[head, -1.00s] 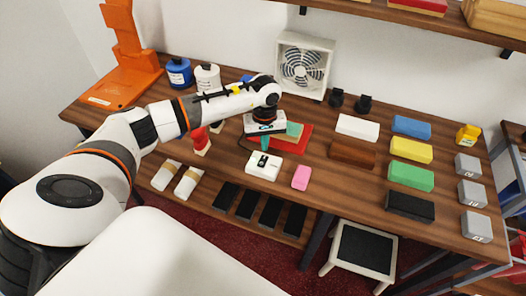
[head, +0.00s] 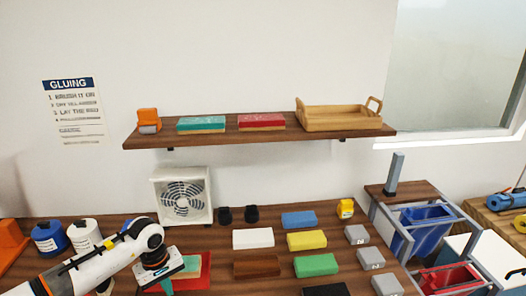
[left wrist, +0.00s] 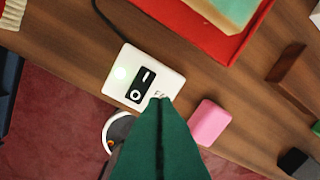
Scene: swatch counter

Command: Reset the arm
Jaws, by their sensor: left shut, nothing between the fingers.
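My left arm comes in from the lower left of the head view. My left gripper (head: 167,284) hangs pointing down at the front of the red tray (head: 206,258); its tips run near the bottom edge. In the left wrist view its green fingers (left wrist: 160,105) are pressed together with nothing between them. They are over the near edge of a white switch box (left wrist: 145,78) with a black rocker and a lit green light. I cannot tell whether they touch it. My right gripper is not in view.
A pink block (left wrist: 209,122) lies right of the switch box. A white fan (head: 182,196) stands at the back. Coloured blocks, such as the green one (head: 316,265), fill the counter's right half. A wall shelf (head: 290,133) holds a wooden tray (head: 340,119).

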